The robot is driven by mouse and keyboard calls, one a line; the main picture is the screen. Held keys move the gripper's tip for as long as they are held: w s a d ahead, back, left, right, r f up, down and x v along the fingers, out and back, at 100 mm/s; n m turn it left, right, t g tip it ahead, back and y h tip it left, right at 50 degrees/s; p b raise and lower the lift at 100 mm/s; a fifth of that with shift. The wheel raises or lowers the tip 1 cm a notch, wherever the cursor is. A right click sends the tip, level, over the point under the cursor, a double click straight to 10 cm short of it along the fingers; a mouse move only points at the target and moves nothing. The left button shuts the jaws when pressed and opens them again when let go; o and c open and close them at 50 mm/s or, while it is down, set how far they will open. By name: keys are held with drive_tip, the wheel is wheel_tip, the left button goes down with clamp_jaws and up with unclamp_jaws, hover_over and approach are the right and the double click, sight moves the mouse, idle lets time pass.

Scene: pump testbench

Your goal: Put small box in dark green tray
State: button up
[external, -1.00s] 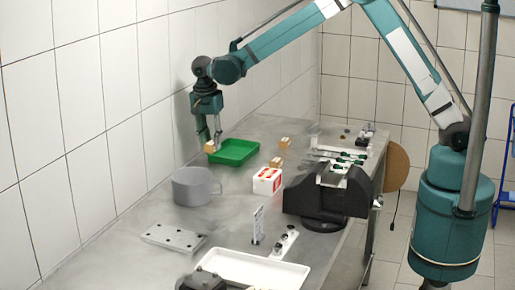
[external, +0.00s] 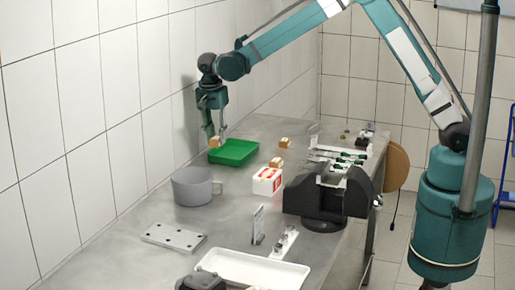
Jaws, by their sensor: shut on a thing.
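My gripper (external: 218,139) is shut on a small box (external: 214,142), a tan cube, and holds it above the left back part of the green tray (external: 235,158). The tray lies on the metal table and looks empty where I can see into it. I cannot tell exactly how high the box is above the tray floor. Two more small tan boxes stand on the table to the right of the tray, one farther back (external: 285,142) and one nearer (external: 277,162).
A grey pot (external: 194,186) stands in front of the tray. A red and white box (external: 267,180) and a black vise (external: 328,195) are to the right. A white tray (external: 252,270) and a plate with holes (external: 174,238) are nearer. The tiled wall runs close along the left.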

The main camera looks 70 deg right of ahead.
hover_over(234, 155)
drive_tip(key=shift+r+n+b, duration=0.25)
drive_tip(key=shift+n+b, duration=0.05)
drive_tip(key=shift+b, duration=0.05)
drive_tip(key=shift+f, duration=3.15)
drive_tip(key=shift+f, duration=1.85)
drive_tip(key=shift+f, duration=0.15)
drive_tip(key=o, duration=0.8)
drive_tip(key=shift+o, duration=0.4)
